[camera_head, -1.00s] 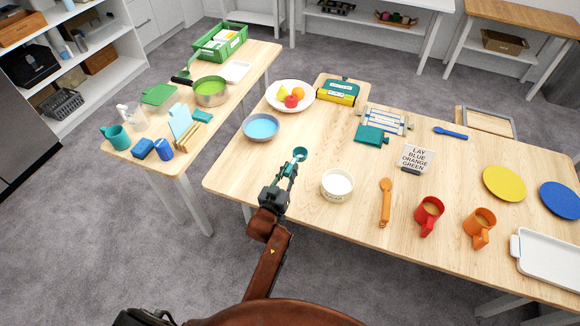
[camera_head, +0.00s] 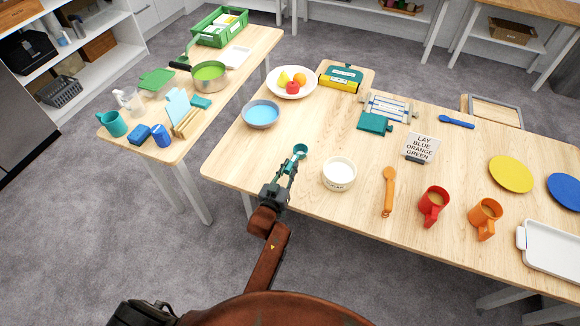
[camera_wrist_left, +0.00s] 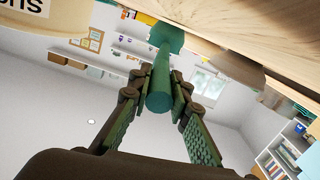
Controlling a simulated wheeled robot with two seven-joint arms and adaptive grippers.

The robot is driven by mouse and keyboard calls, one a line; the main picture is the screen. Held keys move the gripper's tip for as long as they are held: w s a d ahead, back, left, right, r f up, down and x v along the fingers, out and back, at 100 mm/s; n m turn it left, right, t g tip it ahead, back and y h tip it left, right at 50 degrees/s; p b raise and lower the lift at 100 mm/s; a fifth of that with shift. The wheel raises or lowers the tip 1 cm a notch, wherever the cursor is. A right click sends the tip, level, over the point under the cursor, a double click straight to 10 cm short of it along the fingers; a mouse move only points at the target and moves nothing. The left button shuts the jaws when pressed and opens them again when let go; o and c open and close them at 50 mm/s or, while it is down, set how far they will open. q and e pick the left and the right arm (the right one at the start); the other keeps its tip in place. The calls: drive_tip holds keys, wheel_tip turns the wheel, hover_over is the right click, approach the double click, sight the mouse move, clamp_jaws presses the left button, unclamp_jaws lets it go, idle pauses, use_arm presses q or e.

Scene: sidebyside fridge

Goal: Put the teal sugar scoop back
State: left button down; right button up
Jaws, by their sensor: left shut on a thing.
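The teal sugar scoop (camera_head: 300,150) is held in my left gripper (camera_head: 285,172), which is shut on its handle. The scoop's cup end points away from me, over or near the front edge of the table; its exact height is unclear. In the left wrist view the teal scoop (camera_wrist_left: 160,85) lies between the two fingers of my left gripper (camera_wrist_left: 158,100). The white sugar bowl (camera_head: 339,184), with white contents and lettering, stands just right of the gripper. Part of the bowl (camera_wrist_left: 60,22) also shows at the wrist view's upper left. My right gripper is not clearly visible.
On the wooden table (camera_head: 240,160) an orange spoon (camera_head: 388,190) and red mug (camera_head: 433,205) are right of the bowl. A blue bowl (camera_head: 261,114) and fruit plate (camera_head: 290,83) lie farther back. A sign (camera_head: 421,147) stands beyond. Wood is bare left of the scoop.

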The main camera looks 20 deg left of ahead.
use_arm(q)
drive_tip(key=shift+f, duration=0.3)
drive_tip(key=c, duration=1.7)
unclamp_jaws()
wheel_tip(320, 180, up, 10)
drive_tip(key=shift+r, duration=0.1)
